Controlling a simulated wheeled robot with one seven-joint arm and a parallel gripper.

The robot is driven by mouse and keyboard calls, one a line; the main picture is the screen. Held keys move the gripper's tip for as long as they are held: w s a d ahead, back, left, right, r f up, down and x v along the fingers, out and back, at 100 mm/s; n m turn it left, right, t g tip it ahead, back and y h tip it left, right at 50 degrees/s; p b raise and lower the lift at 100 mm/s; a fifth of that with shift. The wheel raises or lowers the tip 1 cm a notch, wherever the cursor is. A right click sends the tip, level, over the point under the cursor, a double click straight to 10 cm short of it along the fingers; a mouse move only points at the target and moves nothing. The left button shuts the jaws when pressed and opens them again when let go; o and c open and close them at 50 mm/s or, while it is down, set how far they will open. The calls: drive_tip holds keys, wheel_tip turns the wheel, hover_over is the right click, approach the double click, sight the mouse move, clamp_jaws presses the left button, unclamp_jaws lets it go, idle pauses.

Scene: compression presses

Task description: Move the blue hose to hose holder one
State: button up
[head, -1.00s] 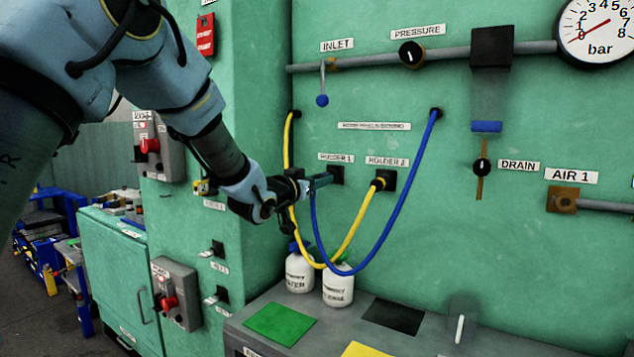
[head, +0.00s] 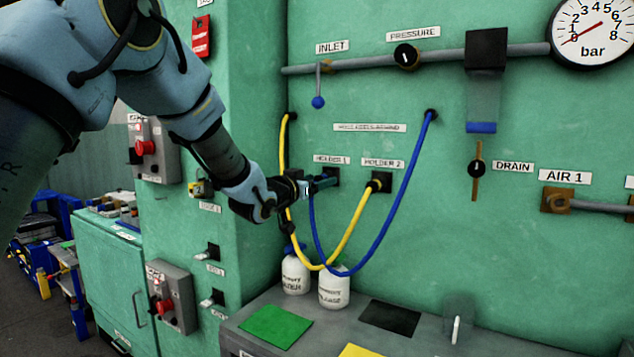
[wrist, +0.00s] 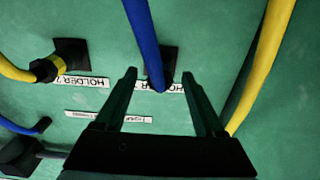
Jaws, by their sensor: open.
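The blue hose (head: 395,208) hangs from a wall port at the upper right in a loop, and its other end rises to my gripper (head: 322,184). Holder 1 (head: 332,176) is a black square fitting just past my fingertips. In the wrist view my gripper (wrist: 158,100) is open, with one finger on each side of the blue hose (wrist: 145,40). The hose end lies in front of holder 1 (wrist: 171,62); I cannot tell whether it is seated. The yellow hose (head: 358,222) ends in holder 2 (head: 386,181), to the right.
Two white bottles (head: 334,288) stand below the hoses on a grey bench (head: 245,315) with a green mat (head: 275,326). The yellow hose also passes close to my gripper. A pipe (head: 380,62) with an inlet lever (head: 318,90) runs above.

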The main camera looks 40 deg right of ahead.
drive_tip(key=shift+a, duration=0.1)
drive_tip(key=b+v, duration=0.3)
drive_tip(key=v, duration=0.7)
drive_tip(key=shift+a, duration=0.3)
drive_tip(key=w+a+f+n+t+y, duration=0.1)
drive_tip(key=w+a+f+n+y, duration=0.1)
drive_tip(key=w+a+f+y, duration=0.45)
drive_tip(key=w+a+f+n+t+y+p, duration=0.1)
drive_tip(key=w+a+n+t, duration=0.15)
drive_tip(key=a, duration=0.75)
drive_tip(key=w+a+f+n+t+y, duration=0.1)
drive_tip(key=w+a+f+n+y, duration=0.3)
drive_tip(key=a, duration=0.5)
drive_tip(key=s+a+f+n+g+y, duration=0.1)
drive_tip(key=a+f+g+y, duration=0.2)
drive_tip(key=a, duration=0.8)
drive_tip(key=s+a+f+n+g+y+p, duration=0.1)
drive_tip(key=s+a+f+n+g, duration=0.1)
drive_tip(key=s+a, duration=0.4)
drive_tip(key=s+a+f+n+g+y, duration=0.1)
drive_tip(key=s+a+f, duration=0.3)
drive_tip(key=a, duration=0.5)
drive_tip(key=s+n+g, duration=0.1)
drive_tip(key=s, duration=0.1)
drive_tip(key=shift+s+y+p, duration=0.35)
drive_tip(key=shift+p, duration=0.05)
